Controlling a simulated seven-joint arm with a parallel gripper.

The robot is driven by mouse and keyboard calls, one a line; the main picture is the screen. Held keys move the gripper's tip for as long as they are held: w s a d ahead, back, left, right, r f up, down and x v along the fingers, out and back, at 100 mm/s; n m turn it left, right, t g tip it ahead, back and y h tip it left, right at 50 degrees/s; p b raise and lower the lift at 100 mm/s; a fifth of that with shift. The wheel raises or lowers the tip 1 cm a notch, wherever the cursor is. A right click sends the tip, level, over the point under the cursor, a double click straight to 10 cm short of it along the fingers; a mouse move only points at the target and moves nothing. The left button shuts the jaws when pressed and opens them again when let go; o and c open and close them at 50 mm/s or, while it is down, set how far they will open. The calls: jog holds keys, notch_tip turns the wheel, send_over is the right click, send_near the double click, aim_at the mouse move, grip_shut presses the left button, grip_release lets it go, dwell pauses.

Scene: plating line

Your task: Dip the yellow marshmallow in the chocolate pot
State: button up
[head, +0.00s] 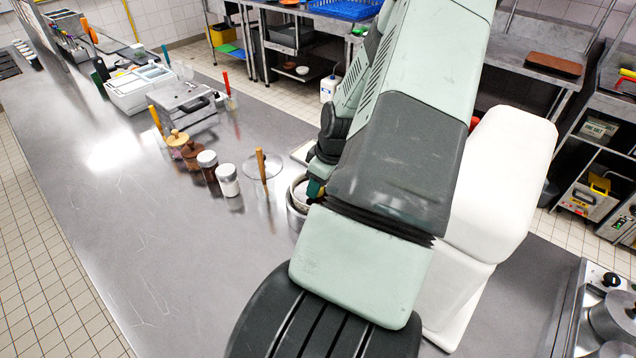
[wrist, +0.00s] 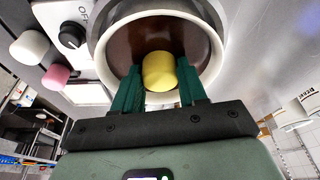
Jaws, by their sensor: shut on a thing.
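In the wrist view my gripper (wrist: 161,84) is shut on the yellow marshmallow (wrist: 158,71), with one green finger on each side of it. The marshmallow lies over the dark brown chocolate, inside the outline of the white-rimmed chocolate pot (wrist: 218,52). I cannot tell whether it touches the chocolate.
A white marshmallow (wrist: 30,47) and a pink marshmallow (wrist: 56,77) are left of the pot, near a black knob (wrist: 71,37). A white-filled jar (head: 228,181) and a brown jar (head: 208,165) stand left of the pot. The counter's near left is clear.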

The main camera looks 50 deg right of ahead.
jog(key=shift+r, duration=0.2)
jog(key=shift+r, duration=2.1)
jog(key=shift+r, duration=0.1)
jog(key=shift+r, duration=2.4)
jog(key=w+a+r+m, duration=0.1)
jog(key=w+a+r, duration=0.4)
jog(key=a, duration=0.4)
jog(key=w+a+r, duration=0.5)
jog(key=w+a, duration=0.1)
jog(key=a, duration=0.2)
jog(key=a+r, duration=0.3)
jog(key=a, duration=0.5)
jog(key=a+r+m, duration=0.1)
jog(key=a+r, duration=0.2)
jog(key=a, duration=0.6)
jog(key=shift+w+h, duration=0.15)
jog(key=shift+h, duration=0.15)
